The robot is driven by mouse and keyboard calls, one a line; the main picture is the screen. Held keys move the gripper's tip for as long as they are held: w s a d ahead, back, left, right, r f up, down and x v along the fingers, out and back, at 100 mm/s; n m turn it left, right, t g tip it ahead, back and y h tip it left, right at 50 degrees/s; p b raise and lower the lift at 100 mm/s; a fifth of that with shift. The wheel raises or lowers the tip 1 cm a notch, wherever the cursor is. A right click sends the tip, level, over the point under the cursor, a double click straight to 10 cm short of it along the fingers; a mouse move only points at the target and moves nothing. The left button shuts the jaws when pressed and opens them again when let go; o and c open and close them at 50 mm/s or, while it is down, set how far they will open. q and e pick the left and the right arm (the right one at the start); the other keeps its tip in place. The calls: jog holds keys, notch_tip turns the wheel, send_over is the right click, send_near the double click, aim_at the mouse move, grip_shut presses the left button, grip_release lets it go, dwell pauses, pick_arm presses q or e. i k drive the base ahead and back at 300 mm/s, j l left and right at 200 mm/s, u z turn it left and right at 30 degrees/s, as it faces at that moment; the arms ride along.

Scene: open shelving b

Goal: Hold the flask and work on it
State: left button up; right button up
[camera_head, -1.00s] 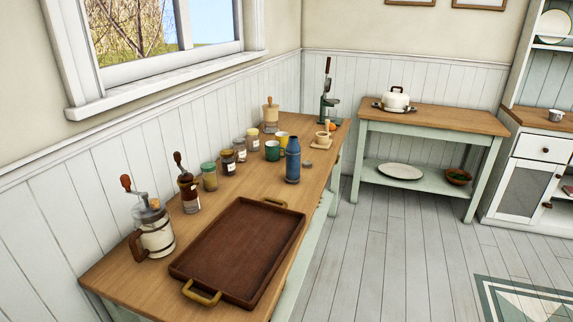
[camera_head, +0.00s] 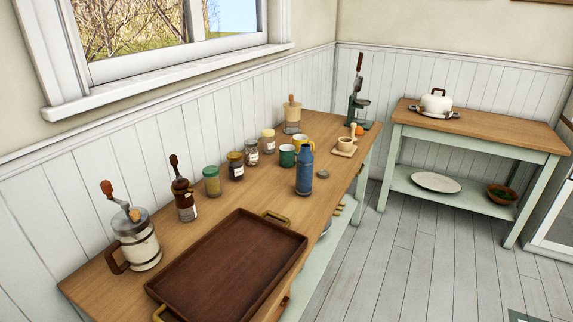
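A blue flask (camera_head: 305,170) stands upright on the wooden counter (camera_head: 224,197), near its right edge. Its top is a darker grey-blue. A small grey disc (camera_head: 323,174), perhaps a lid, lies on the counter just right of the flask. Neither of my grippers shows in the head view.
A brown tray (camera_head: 228,265) fills the near counter. Along the wall stand a hand grinder (camera_head: 136,240), a brown mill (camera_head: 184,192) and several jars (camera_head: 212,181). The floor (camera_head: 410,255) right of the counter is clear.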

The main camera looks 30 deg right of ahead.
aim_at(306, 159)
jog(key=l+u, duration=0.3)
jog(key=l, duration=1.9)
jog(key=i, duration=0.05)
